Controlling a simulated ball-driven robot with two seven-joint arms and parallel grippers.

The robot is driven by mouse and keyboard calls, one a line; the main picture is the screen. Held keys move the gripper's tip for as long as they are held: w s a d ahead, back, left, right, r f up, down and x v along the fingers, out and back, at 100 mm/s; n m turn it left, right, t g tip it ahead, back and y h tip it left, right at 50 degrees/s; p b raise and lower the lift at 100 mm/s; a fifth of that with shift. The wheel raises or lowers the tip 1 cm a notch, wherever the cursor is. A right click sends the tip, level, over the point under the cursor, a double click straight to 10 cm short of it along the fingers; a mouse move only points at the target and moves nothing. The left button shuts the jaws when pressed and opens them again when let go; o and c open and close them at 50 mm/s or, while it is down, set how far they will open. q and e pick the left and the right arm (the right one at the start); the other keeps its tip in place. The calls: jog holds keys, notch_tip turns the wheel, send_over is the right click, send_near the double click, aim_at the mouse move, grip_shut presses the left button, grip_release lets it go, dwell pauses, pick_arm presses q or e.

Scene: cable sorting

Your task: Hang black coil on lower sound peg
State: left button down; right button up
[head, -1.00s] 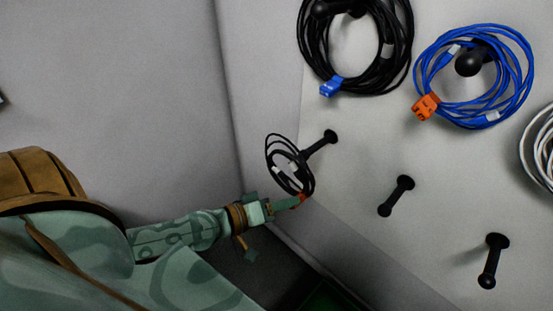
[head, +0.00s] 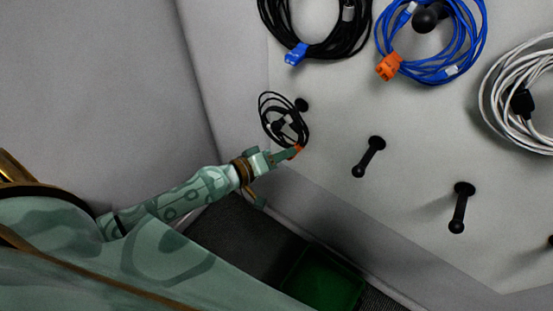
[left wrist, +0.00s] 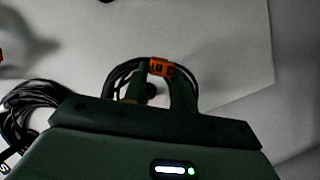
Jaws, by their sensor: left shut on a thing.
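A small black coil (head: 306,132) with an orange tag (head: 296,151) is in my left gripper (head: 287,156), which is shut on it at the tag. The coil hangs above the fingers, in front of the leftmost lower peg (head: 302,104). That peg's base shows at the coil's upper right; its shaft is mostly hidden, and I cannot tell whether the loop is around it. In the left wrist view the coil (left wrist: 114,76) arches around the fingers under the orange tag (left wrist: 161,69), with a dark round knob (left wrist: 150,90) between the fingers. My right gripper is out of view.
Two bare lower pegs, a middle one (head: 369,156) and a right one (head: 461,207), stick out of the pale panel (head: 410,220). Above hang a larger black coil (head: 330,45), a blue coil (head: 468,62) and a white coil (head: 490,95). A green bin (head: 325,278) stands below.

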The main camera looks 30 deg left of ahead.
aim_at(293, 145)
pick_arm(q)
jog(key=shift+w+d+f, duration=0.15)
jog(key=shift+w+d, duration=0.05)
jog(key=shift+w, duration=1.05)
jog(key=shift+w+d+f, duration=0.15)
jog(key=shift+w, duration=1.1)
jog(key=f+b, duration=0.2)
jog(key=shift+w+f+b, duration=0.2)
jog(key=shift+b, duration=0.2)
jog(key=shift+f, duration=0.1)
jog(key=c, duration=1.1)
grip_release()
jog(key=shift+d, duration=0.1)
jog(key=shift+o, duration=0.2)
